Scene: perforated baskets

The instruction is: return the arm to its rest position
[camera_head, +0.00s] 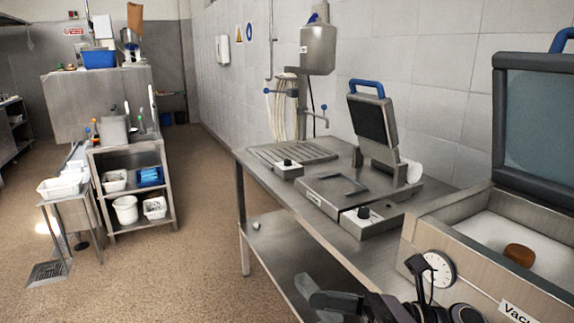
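Part of my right arm and gripper (362,297) shows at the bottom edge, right of centre, as dark grey and black pieces. It is in front of the metal table and close to the front of the vacuum machine (455,217). I see nothing held in it, but the fingers are partly cut off and I cannot tell how far apart they are. My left gripper is not in view.
The steel table (232,154) along the right wall bears a press with a raised lid (374,122). A brown round item (519,255) lies in the open vacuum machine. A shelf unit with white baskets (115,181) stands left; the floor (190,275) between is clear.

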